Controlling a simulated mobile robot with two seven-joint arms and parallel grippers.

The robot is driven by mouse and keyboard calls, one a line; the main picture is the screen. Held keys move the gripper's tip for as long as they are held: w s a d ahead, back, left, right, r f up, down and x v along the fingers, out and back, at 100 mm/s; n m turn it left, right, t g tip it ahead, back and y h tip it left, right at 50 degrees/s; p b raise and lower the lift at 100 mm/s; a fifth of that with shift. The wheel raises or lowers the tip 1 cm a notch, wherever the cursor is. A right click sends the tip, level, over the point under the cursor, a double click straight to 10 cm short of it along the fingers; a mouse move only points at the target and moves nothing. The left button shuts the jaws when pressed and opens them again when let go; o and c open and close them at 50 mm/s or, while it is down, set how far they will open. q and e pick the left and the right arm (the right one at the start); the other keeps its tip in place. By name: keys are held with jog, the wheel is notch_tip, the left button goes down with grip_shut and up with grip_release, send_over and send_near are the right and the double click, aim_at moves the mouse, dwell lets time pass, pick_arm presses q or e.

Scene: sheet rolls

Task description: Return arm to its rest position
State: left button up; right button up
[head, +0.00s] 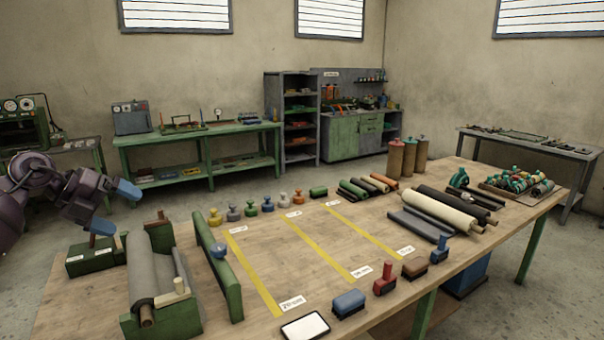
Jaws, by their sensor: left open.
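My left arm comes in from the left edge. My left gripper (115,208) has blue fingertips spread apart and is open with nothing between them. It hangs above the left end of the wooden table (300,240), over the area of a green box (90,257) and a roll stand with a grey sheet roll (152,265). The exact height above them is hard to tell. My right gripper is not in view.
A green upright rail (218,268) stands right of the roll stand. Yellow strips (318,250) mark the clear table middle. Coloured knobbed pieces (250,209) line the back, sheet rolls (440,212) lie at the right, and stamp-like tools (384,280) stand along the front.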

pick_arm(q)
jog(key=w+d+r+n+t+h+b, duration=0.1)
jog(key=d+r+t+h, duration=0.5)
jog(key=d, duration=0.3)
jog(key=s+f+n+t+y+b, duration=0.2)
jog(key=s+f+n+y, duration=0.15)
jog(key=f+n, duration=0.6)
jog(key=s+f+n+t+y+b, duration=0.1)
jog(key=s+f+n+t+y, duration=0.15)
jog(key=f+n+y, duration=0.65)
jog(key=s+f+n+t+b, duration=0.2)
jog(key=s+f+n, duration=0.25)
jog(key=f, duration=0.95)
jog(key=s+d+f+n+g+y+b, duration=0.2)
jog(key=s+f+n+g+b, duration=0.2)
jog(key=s+f, duration=1.9)
jog(key=f+n+g, duration=0.1)
jog(key=n+g, duration=0.1)
jog(key=n, duration=0.1)
jog(key=shift+s+d+f+g, duration=0.25)
jog(key=shift+s+g, duration=0.1)
